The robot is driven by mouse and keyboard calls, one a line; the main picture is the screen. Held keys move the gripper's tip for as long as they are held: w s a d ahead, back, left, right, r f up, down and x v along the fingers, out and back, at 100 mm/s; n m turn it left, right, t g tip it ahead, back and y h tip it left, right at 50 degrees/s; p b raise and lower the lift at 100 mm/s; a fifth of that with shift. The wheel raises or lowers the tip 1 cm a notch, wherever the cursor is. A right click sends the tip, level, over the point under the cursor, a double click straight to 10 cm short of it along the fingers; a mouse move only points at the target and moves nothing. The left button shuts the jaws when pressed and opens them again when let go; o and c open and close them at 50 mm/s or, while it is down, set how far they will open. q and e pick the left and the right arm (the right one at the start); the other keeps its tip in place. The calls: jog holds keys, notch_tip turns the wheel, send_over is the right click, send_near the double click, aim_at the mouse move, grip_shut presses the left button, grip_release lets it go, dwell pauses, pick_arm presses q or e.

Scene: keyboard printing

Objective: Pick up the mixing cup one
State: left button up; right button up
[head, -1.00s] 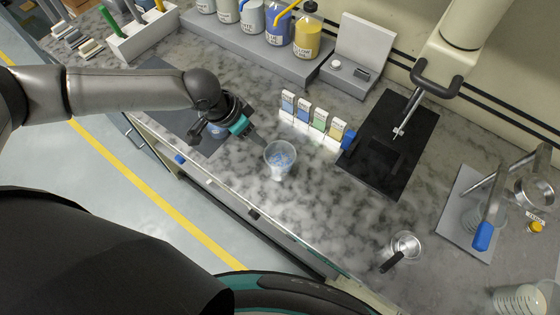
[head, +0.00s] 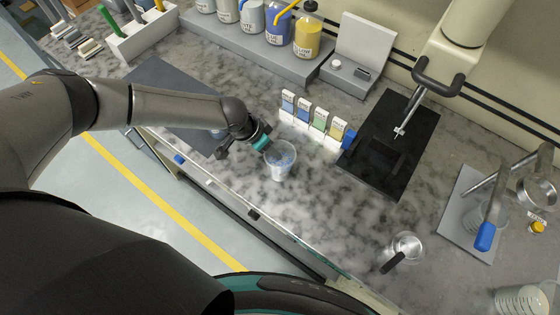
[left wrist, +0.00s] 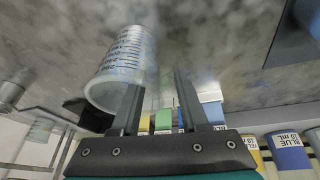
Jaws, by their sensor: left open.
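The mixing cup (head: 281,162) is clear with blue markings and stands upright on the marble bench. In the left wrist view the cup (left wrist: 122,62) appears at the left, with one finger overlapping its right side. My left gripper (head: 266,144) is at the cup's upper left side in the head view; its fingertips are hard to make out there. In the left wrist view the left gripper (left wrist: 164,72) is open, with nothing clearly between its fingers. Whether a finger touches the cup cannot be told. My right gripper is not in view.
Several small labelled colour cards (head: 312,119) stand just behind the cup. A black stirrer base (head: 408,165) lies to the right. A glass beaker with a black handle (head: 405,246) stands at lower right. The bench's front edge (head: 235,199) runs close by; bare bench lies right of the cup.

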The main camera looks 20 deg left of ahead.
pick_arm(q)
grip_shut()
dwell(0.4)
dwell(1.1)
